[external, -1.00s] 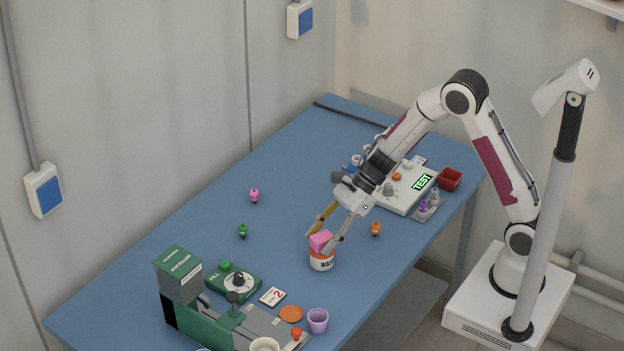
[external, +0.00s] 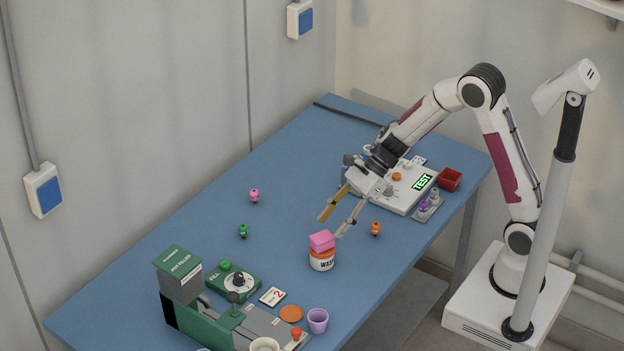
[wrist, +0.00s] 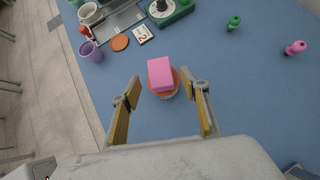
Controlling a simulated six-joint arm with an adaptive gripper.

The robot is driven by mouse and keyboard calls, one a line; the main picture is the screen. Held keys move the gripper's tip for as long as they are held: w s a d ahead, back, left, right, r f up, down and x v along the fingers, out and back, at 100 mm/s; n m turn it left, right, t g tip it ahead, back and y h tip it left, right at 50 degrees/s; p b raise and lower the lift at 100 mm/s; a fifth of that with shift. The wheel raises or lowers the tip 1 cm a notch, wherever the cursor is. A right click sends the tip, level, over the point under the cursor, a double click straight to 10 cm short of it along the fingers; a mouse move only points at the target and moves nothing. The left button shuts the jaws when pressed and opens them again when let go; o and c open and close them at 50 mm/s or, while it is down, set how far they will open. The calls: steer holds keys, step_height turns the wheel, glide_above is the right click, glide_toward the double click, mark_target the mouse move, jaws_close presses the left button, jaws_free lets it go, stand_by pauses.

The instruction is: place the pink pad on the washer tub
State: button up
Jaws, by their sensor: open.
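The pink pad (external: 322,240) lies on top of the washer tub (external: 322,261), a small white tub with an orange band and dark lettering. In the wrist view the pad (wrist: 161,74) covers most of the tub's top, and the tub's orange rim (wrist: 176,82) shows around it. My gripper (external: 332,227) is open and empty, above and behind the pad and apart from it. In the wrist view the fingers of my gripper (wrist: 160,88) are spread wide, with the pad seen between and beyond them.
A green filler machine (external: 180,276), a purple cup (external: 318,320) and an orange disc (external: 291,313) are at the front. A white TEST unit (external: 402,202) stands behind.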

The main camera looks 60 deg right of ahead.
steer(key=v, duration=0.6)
steer(key=shift+d+r, duration=0.2)
steer(key=shift+d, duration=0.1)
stand_by(0.5)
